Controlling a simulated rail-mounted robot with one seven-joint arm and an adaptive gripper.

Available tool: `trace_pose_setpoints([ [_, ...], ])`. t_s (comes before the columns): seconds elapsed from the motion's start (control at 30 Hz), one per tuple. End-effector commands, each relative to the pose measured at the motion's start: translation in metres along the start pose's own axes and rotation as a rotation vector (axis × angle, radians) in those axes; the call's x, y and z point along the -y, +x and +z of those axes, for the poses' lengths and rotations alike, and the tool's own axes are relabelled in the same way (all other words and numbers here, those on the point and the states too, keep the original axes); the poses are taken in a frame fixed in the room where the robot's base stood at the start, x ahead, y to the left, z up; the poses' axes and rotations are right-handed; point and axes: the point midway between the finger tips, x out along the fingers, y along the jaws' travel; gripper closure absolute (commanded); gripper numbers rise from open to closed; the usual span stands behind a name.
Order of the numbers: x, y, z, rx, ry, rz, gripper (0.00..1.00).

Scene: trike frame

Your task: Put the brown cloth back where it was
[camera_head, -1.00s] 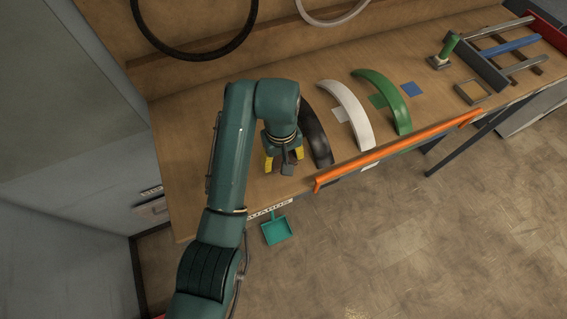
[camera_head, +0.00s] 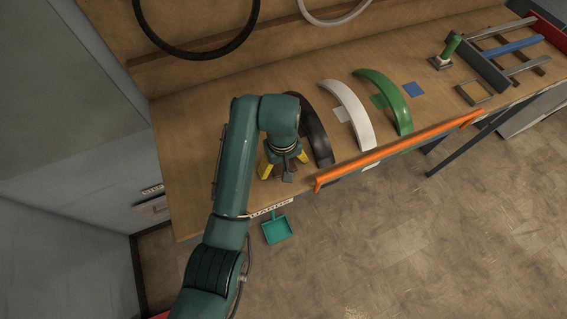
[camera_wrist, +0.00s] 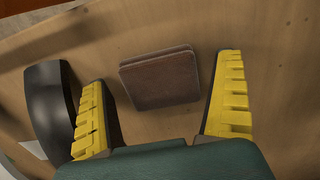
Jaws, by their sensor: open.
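The brown cloth (camera_wrist: 160,80) is a folded square lying flat on the wooden workbench (camera_wrist: 262,60). It shows in the wrist view between and just beyond the yellow fingers of my gripper (camera_wrist: 163,122). The gripper is open, with a finger on either side, and nothing is held. In the head view my gripper (camera_head: 283,165) is low over the left part of the bench, beside the black fender. There the cloth is hidden, or mostly hidden, by my gripper and arm.
The black fender (camera_head: 319,143) stands close beside my gripper. A white fender (camera_head: 352,112) and a green fender (camera_head: 388,102) stand farther right. An orange bar (camera_head: 400,150) runs along the bench's front edge. A teal dustpan (camera_head: 277,229) is below the front edge.

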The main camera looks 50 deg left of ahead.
Motion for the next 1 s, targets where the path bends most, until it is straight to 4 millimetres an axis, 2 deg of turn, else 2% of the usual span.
trace_pose_setpoints([
  [0.27,-0.001,-0.011,-0.001,-0.001,0.0,0.001,0.03],
  [0.63,0.0,-0.066,0.0,0.0,0.0,0.0,0.03],
  [0.8,0.0,-0.097,0.0,-0.001,0.0,0.0,0.03],
  [1.0,0.0,-0.119,0.0,-0.001,0.0,0.0,0.03],
])
